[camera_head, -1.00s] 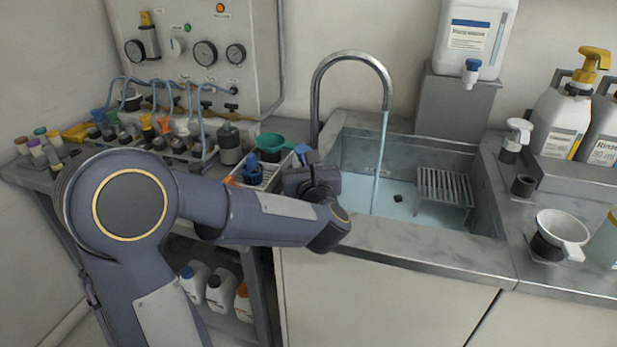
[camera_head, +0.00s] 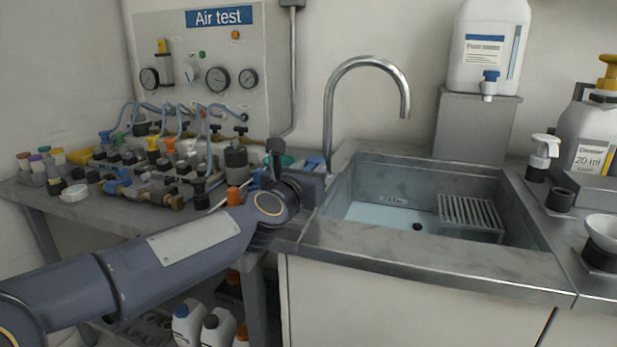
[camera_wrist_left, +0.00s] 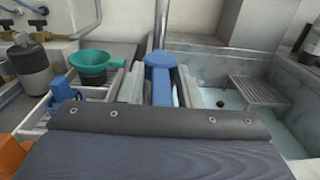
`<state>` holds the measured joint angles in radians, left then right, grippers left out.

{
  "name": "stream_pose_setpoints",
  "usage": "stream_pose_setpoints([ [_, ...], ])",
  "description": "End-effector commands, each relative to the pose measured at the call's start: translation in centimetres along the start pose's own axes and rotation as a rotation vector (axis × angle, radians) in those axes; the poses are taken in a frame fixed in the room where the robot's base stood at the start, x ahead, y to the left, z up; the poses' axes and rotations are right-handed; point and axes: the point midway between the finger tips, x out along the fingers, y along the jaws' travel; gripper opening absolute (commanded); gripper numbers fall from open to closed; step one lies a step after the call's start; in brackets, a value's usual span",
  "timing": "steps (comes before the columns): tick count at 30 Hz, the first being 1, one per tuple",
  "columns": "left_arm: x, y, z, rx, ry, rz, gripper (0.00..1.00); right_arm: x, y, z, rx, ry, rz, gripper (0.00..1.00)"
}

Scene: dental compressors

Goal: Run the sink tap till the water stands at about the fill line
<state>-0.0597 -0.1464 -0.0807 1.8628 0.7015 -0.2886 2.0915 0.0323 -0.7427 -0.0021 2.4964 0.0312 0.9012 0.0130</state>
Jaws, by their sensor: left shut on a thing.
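The sink (camera_head: 468,263) holds a shallow layer of pale blue water (camera_head: 376,215). A small dark marking (camera_head: 393,201) sits on its back wall close to the water's edge; I cannot read it clearly. The curved tap (camera_head: 331,105) stands at the back left of the sink, and no stream shows at its mouth. My left gripper (camera_head: 313,188) is beside the tap's base. The left wrist view shows the gripper (camera_wrist_left: 160,92) shut on the blue tap lever (camera_wrist_left: 160,62). The lever is mostly hidden by my wrist in the head view. My right gripper is out of view.
A slatted rack (camera_head: 470,214) and a small dark round thing (camera_head: 417,227) are in the sink. A green funnel (camera_wrist_left: 92,60) stands left of the lever. Crowded hoses and fittings (camera_head: 165,160) fill the left bench. A white jug (camera_head: 487,45) stands behind the sink.

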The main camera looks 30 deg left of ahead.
Motion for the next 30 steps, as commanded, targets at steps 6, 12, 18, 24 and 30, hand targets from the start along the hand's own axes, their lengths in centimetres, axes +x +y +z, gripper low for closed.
stream_pose_setpoints([
  [6, 0.1, 0.2, 0.4, -0.002, -0.007, 0.006, 0.00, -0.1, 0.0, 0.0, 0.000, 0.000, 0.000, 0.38],
  [12, 0.1, 0.2, 0.3, -0.002, -0.006, 0.006, 0.38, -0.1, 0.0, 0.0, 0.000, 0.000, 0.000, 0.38],
  [18, 0.0, 0.1, 0.2, -0.002, -0.004, 0.004, 0.38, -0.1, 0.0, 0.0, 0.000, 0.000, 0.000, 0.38],
  [24, -2.2, 0.1, 0.4, -0.002, -0.005, 0.002, 0.38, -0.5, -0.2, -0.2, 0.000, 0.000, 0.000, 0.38],
  [30, -5.7, 0.1, 0.5, -0.003, -0.007, 0.004, 0.38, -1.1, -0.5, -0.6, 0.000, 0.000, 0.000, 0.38],
])
